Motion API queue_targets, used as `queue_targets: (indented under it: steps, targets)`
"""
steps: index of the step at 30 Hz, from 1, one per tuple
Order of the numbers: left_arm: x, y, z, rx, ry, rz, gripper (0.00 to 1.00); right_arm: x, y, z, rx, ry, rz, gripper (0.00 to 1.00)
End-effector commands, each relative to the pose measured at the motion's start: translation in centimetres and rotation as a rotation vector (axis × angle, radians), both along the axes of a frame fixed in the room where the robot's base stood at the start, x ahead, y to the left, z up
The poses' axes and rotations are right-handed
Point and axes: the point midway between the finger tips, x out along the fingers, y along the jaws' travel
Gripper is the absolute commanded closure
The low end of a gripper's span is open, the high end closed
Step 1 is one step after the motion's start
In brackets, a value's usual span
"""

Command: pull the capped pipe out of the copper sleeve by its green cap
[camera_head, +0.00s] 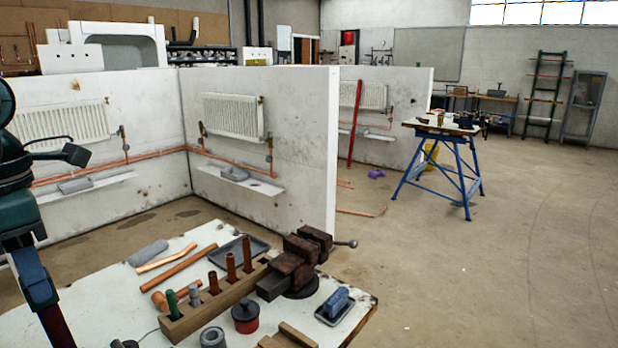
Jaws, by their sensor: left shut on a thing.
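A dark green upright piece (172,303), which looks like the green cap, stands at the near end of a wooden block (213,312) on the white bench top. Several grey and copper pieces stand in the same block; I cannot tell which copper one is the sleeve. My left arm comes in from the left and runs down past the bottom edge. My right gripper is not in view.
A brown vise (303,258) stands on the bench (97,318) behind the block. Loose copper pipes (192,268), a grey tray (228,250), a red and black pot (245,316) and a blue-handled float (336,303) lie around. White partitions with radiators stand behind; floor is free at right.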

Motion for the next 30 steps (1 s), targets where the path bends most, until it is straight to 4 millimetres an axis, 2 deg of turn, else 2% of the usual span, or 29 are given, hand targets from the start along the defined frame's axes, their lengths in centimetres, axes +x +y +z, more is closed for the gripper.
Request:
queue_targets:
  steps: [8,25,30]
  targets:
    - [0.0,0.0,0.2,0.000,0.000,0.000,0.92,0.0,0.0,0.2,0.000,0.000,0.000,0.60]
    - [0.0,0.0,4.6,0.001,0.001,0.001,0.92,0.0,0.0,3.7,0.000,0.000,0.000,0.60]
    - [0.0,0.0,5.1,0.001,0.001,0.001,0.92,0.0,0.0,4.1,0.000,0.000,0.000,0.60]
